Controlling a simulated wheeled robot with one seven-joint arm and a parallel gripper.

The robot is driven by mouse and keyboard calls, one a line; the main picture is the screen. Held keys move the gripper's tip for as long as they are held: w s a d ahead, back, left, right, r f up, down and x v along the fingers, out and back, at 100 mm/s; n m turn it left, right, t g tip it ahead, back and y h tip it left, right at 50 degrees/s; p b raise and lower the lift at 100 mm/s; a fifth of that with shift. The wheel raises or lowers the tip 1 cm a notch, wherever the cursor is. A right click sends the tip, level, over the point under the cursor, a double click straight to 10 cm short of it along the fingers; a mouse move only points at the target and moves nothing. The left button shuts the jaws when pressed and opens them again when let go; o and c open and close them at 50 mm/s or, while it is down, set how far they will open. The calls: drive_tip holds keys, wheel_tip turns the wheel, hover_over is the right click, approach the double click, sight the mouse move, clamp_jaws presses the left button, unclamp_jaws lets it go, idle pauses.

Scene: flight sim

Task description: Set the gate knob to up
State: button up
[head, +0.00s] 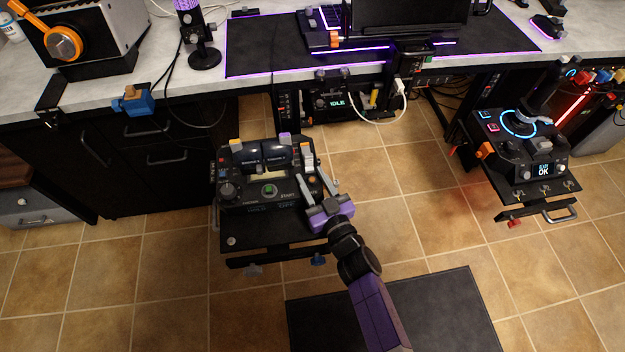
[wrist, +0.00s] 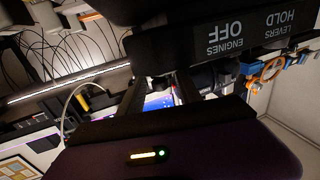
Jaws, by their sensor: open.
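The throttle console (head: 252,200) stands left of center in the head view, with levers, a dark round knob (head: 228,190) at its left and a green START button (head: 269,190). No gate label is readable, so I cannot tell which control is the gate knob. My purple gripper (head: 318,184) is at the console's right side, fingers apart and apparently empty. In the wrist view my gripper (wrist: 160,88) also shows its fingers apart. A dark panel there reads ENGINES OFF (wrist: 228,42) and LEVERS HOLD (wrist: 288,28), upside down.
A second console (head: 515,145) with a lit blue ring and a stick stands at right. The desk (head: 130,80) runs along the back, with a box reading IDLE (head: 335,103) beneath it. Blue and grey clips hang under the throttle console. Tiled floor between the consoles is clear.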

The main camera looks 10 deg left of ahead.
clamp_jaws()
idle(1.4)
